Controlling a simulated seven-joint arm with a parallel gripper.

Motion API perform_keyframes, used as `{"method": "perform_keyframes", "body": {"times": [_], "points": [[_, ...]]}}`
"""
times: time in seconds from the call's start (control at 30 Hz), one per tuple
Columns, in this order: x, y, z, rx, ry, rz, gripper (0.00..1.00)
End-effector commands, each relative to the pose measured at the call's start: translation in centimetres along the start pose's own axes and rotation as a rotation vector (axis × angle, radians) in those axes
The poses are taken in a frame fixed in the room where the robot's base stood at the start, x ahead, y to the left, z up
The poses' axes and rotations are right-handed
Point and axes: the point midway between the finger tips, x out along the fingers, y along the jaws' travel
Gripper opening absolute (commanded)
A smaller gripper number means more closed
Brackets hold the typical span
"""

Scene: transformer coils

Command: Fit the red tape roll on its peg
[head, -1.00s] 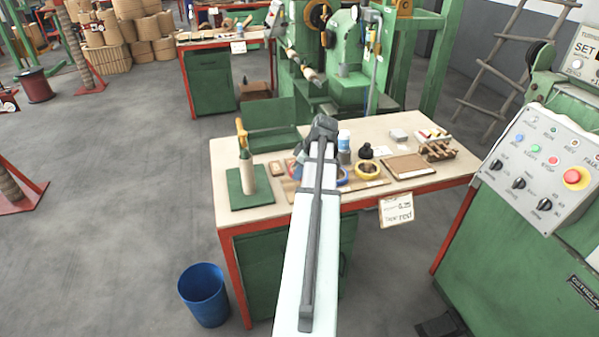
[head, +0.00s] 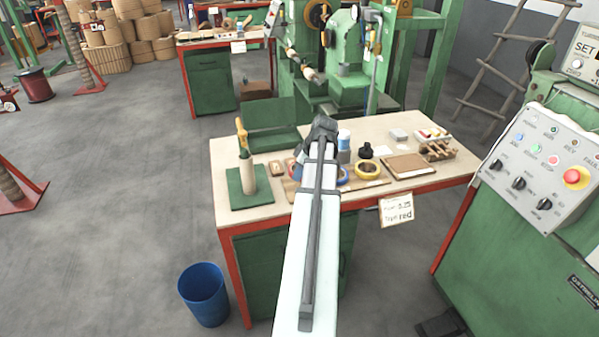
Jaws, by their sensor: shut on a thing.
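My arm reaches from the bottom of the head view onto the bench, and its dark wrist covers most of my gripper (head: 300,165). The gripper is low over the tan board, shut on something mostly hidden. A small reddish edge there seems to be the red tape roll (head: 295,171). A yellow tape roll (head: 367,170) lies on the board to the right, and a blue roll (head: 343,176) shows partly beside my arm. A wooden post (head: 247,174) stands upright on a green base (head: 237,195) at the left. I cannot tell which peg is for the red roll.
A white-blue bottle (head: 344,140) and a dark bottle (head: 366,151) stand behind the rolls. A brown board (head: 408,166) and a wooden rack (head: 438,150) are at the right. A card (head: 397,210) reading "red" hangs on the front edge. A blue bin (head: 203,294) stands on the floor.

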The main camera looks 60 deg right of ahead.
Motion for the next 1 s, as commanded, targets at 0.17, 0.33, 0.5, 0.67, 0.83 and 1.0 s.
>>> {"method": "perform_keyframes", "body": {"times": [0.17,0.33,0.5,0.67,0.83,1.0], "points": [[0.5,0.0,0.2,0.000,0.000,0.000,0.00],[1.0,0.0,0.4,0.000,0.000,-0.001,0.00],[1.4,0.0,0.6,0.000,0.000,-0.001,0.00],[1.8,0.0,0.7,0.000,0.000,0.000,0.00],[2.2,0.0,0.9,0.000,0.000,0.000,0.00],[2.7,0.0,1.1,0.000,0.000,-0.001,0.00]]}}
